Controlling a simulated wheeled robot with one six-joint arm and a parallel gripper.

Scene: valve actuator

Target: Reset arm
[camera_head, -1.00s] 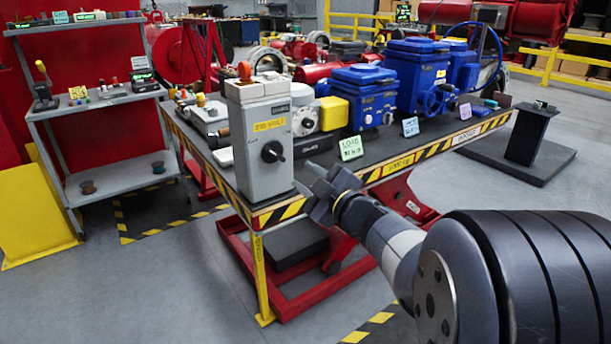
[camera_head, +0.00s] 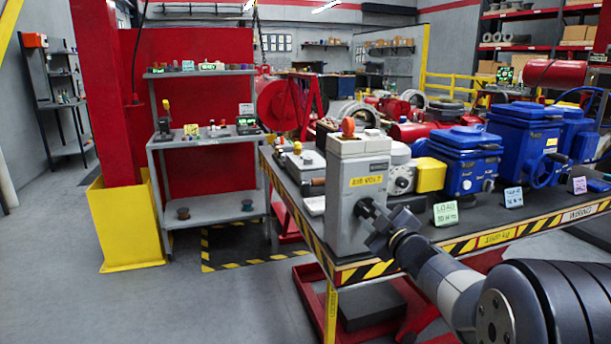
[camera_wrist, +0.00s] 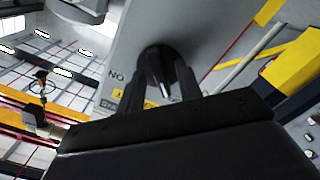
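A grey control box (camera_head: 358,190) with a yellow label and an orange top piece stands at the near left corner of the workbench (camera_head: 480,215). Its dark round knob (camera_head: 364,208) is on the front face, partly hidden by my gripper (camera_head: 372,222). In the wrist view, the knob (camera_wrist: 157,56) lies straight ahead of my gripper (camera_wrist: 167,70). The two dark fingers stand apart with a narrow gap, their tips at or right before the knob. I cannot tell whether they touch or clamp it. My arm reaches in from the lower right.
Blue valve actuators (camera_head: 470,160), a yellow-ended unit (camera_head: 430,175) and small sign cards (camera_head: 446,213) stand on the bench right of the box. A grey shelf (camera_head: 205,145) and a red column (camera_head: 108,90) stand at left. The floor at front left (camera_head: 220,310) is clear.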

